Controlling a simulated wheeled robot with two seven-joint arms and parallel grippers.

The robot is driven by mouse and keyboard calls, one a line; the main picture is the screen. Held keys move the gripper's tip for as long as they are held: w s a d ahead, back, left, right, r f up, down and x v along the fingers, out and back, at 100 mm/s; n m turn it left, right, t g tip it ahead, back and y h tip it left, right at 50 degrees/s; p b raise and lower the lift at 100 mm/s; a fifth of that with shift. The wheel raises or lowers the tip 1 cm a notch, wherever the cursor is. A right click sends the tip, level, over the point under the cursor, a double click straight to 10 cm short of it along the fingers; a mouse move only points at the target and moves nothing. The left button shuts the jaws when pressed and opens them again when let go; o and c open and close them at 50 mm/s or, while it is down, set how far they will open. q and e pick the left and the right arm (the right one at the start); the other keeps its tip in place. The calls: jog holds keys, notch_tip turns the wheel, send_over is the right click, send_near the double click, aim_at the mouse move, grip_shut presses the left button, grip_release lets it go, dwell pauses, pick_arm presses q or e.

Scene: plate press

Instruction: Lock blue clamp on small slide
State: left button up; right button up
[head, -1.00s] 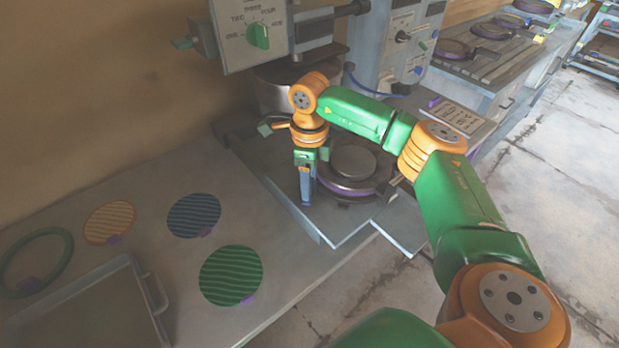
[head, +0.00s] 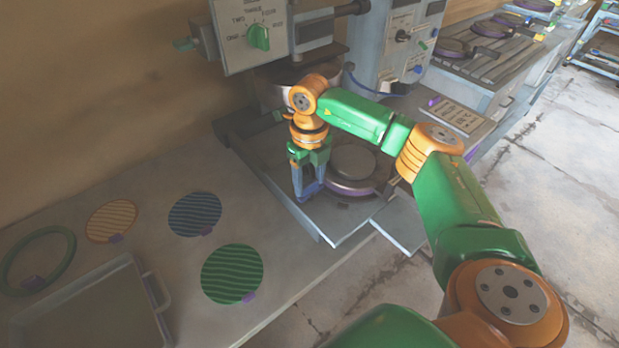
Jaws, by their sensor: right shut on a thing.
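My right gripper (head: 308,193) is over the left part of the press bed, with its fingers pointing down. It is shut on a small blue piece between the fingertips, which looks like the blue clamp (head: 312,188); the fingers hide much of it. Just right of it a round dark plate with a purple rim (head: 350,185) lies on the press bed. A grey slide (head: 345,228) sticks out at the front of the press and another slide (head: 403,226) is right of it. I cannot tell which is the small slide. My left gripper is not in view.
A control box with a green knob (head: 258,37) hangs above the press. On the bench at left lie green (head: 232,274), blue (head: 194,214) and orange (head: 110,221) discs, a green ring (head: 68,244) and a tray (head: 132,262). The bench between discs and press is clear.

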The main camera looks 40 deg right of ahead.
dwell(0.5)
jog(key=o, duration=1.4)
